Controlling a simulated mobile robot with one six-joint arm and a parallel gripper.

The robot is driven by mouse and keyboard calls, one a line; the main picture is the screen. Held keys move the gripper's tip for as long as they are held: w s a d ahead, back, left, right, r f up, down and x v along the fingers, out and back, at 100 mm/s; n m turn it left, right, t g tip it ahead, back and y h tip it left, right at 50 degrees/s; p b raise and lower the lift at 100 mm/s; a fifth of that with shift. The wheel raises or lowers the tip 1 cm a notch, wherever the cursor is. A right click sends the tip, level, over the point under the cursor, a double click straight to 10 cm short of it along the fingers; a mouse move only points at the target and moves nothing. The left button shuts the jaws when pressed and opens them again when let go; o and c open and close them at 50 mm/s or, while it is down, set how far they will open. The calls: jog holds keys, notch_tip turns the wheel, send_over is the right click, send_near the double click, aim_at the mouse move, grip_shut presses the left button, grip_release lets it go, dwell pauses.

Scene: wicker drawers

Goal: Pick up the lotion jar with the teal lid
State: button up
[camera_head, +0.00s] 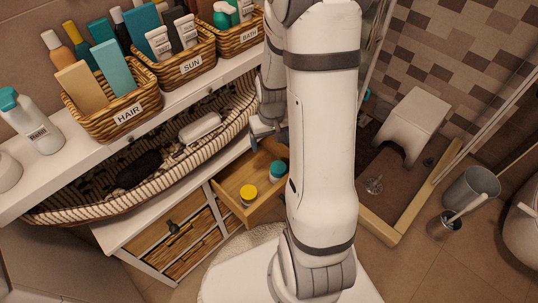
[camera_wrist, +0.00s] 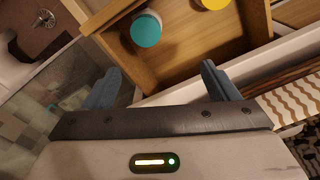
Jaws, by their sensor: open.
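The lotion jar with the teal lid (camera_head: 278,170) stands in an open wooden drawer (camera_head: 236,184), partly hidden by my arm in the head view. In the wrist view its teal lid (camera_wrist: 146,30) shows near the top, beyond my fingers. A second jar with a yellow lid (camera_head: 248,192) stands in the same drawer, to its left; its lid is cut by the top edge of the wrist view (camera_wrist: 214,3). My gripper (camera_wrist: 160,88) is open and empty, its fingers apart. It is not touching either jar. In the head view my gripper (camera_head: 265,132) is above the drawer's back.
A striped woven basket (camera_head: 90,208) with a white bottle and dark items sits on the shelf beside the drawer. Labelled wicker baskets HAIR (camera_head: 125,118), SUN (camera_head: 190,66) and BATH (camera_head: 250,36) stand on the upper shelf. A white stool (camera_head: 414,118) stands right.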

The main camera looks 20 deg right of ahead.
jog(key=b, duration=0.2)
send_near(278, 171)
jog(key=shift+g, duration=0.3)
jog(key=w+f, duration=0.1)
jog(key=f, duration=0.2)
jog(key=w+d+f, duration=0.1)
jog(key=f, duration=0.1)
jog(key=shift+w+f, duration=0.25)
jog(key=shift+w, duration=0.05)
notch_tip(278, 171, down, 8)
jog(key=shift+b, duration=0.9)
